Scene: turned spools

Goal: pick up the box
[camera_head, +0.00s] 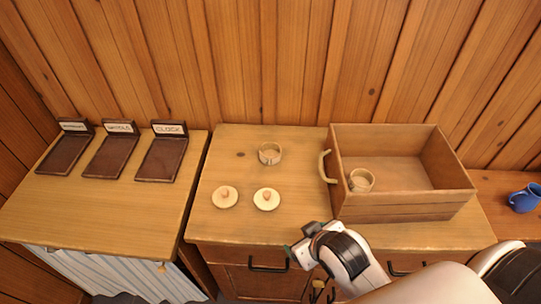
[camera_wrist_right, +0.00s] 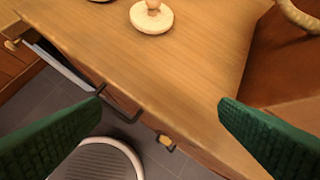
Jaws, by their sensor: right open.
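A large open wooden box (camera_head: 405,208) with a rope-like handle (camera_head: 326,167) on its left end stands on the right of the middle cabinet top. A small round wooden cup (camera_head: 361,181) is inside it. Another round cup (camera_head: 269,153) stands outside, left of the box. Two pale knobbed lids (camera_head: 225,197) (camera_head: 266,199) lie in front of that cup. My right gripper (camera_head: 297,250) is at the cabinet's front edge, left of the box's near corner. Its green fingers (camera_wrist_right: 162,104) are apart with nothing between them. My left gripper is not in view.
Three dark labelled trays (camera_head: 109,155) stand on the left cabinet (camera_head: 110,210). A blue mug (camera_head: 524,198) is at the far right. Dark drawer handles (camera_head: 268,268) stick out of the middle cabinet's front. A plank wall closes the back.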

